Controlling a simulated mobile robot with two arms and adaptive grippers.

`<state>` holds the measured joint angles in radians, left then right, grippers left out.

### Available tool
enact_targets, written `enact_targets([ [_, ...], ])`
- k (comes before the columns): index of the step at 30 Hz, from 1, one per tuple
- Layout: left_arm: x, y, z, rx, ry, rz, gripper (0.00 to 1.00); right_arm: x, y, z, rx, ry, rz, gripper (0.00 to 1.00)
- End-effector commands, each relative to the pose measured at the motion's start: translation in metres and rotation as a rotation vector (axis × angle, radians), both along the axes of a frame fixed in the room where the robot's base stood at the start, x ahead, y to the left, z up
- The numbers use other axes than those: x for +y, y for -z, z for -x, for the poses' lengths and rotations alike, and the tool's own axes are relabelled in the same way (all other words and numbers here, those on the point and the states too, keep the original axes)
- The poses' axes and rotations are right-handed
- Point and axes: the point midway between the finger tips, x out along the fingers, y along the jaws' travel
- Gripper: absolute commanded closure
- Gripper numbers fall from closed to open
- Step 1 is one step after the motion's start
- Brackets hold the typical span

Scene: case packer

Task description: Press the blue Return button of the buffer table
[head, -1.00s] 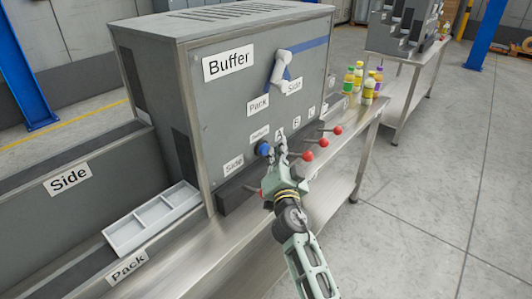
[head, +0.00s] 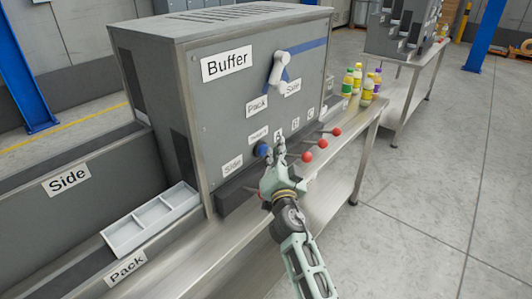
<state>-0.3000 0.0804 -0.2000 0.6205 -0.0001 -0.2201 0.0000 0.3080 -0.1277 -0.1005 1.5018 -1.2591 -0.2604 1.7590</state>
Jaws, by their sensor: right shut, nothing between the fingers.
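The blue Return button (head: 262,150) sticks out of the lower front of the grey Buffer cabinet (head: 215,105), under a small white label (head: 258,133). My right gripper (head: 275,153) is shut and empty. Its fingertips are right beside the button, at its right edge in the picture. I cannot tell whether they touch it. My left gripper is not in view.
Several red-knobbed levers (head: 307,157) stick out right of my gripper. A grey-white selector handle (head: 280,68) sits above, between Pack and Side labels. A white divided tray (head: 150,220) lies at the left. Bottles (head: 367,87) stand on the table's far end.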

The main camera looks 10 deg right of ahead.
Motion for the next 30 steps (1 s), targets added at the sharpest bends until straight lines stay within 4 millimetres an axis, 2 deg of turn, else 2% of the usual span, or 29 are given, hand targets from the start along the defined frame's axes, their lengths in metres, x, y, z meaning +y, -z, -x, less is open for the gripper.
enact_targets([
  [30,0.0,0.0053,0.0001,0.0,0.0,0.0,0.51,0.0119,-0.0084,-0.0064,-0.014,-0.015,-0.012,1.0],
])
